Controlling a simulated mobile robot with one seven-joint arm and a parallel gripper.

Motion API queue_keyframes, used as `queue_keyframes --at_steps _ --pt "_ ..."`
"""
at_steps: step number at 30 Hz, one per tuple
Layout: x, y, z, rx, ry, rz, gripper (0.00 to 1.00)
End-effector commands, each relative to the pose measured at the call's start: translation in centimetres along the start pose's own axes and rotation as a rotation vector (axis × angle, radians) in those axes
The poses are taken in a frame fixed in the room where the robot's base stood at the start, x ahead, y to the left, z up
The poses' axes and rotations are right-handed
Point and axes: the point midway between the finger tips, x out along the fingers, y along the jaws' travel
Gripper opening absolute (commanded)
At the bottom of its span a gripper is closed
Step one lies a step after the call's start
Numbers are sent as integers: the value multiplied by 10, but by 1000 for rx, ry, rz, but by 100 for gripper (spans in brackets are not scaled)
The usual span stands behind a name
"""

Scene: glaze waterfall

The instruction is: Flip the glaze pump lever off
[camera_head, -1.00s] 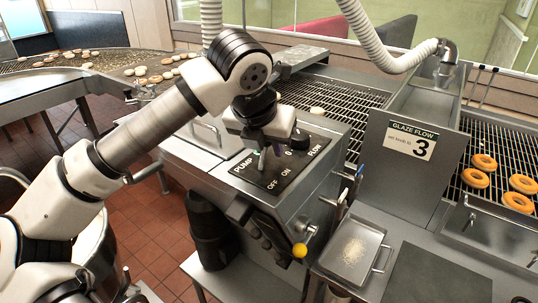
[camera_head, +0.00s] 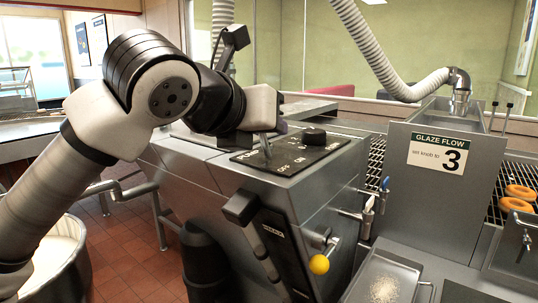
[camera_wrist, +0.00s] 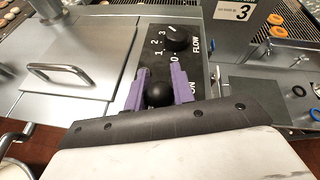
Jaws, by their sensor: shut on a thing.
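The pump lever shows as a short grey stem (camera_head: 266,147) rising from the black control panel (camera_head: 289,164) in the head view. In the wrist view its round black knob (camera_wrist: 158,94) sits between the two purple fingers of my gripper (camera_wrist: 160,80), which is shut on it. In the head view my gripper (camera_head: 268,128) comes in from the left over the panel and hides the lever's top. The end of the ON label shows beside the right finger in the wrist view. The OFF label is hidden there, and the lever's exact lean is hard to tell.
A black flow knob (camera_head: 312,136) stands on the same panel, close to the right of my gripper. A yellow-ball handle (camera_head: 319,264) sticks out of the machine's front. A sign (camera_head: 440,154) reads "Glaze flow, set knob to 3". A metal tray (camera_head: 384,285) lies lower right.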

Motion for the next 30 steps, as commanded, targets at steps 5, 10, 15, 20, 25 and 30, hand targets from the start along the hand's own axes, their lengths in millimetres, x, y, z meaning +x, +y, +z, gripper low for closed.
queue_keyframes --at_steps 5,10,15,20,25,30 --pt "-1 1 -5 -9 -60 -15 0" --pt "-4 1 -3 -12 -88 -22 0" --pt "-5 1 -2 -13 -98 -24 0" --pt "-5 1 -1 -13 -98 -24 0" --pt "-5 1 -2 -13 -98 -24 28" --pt "-4 1 -2 -13 -96 -24 46"
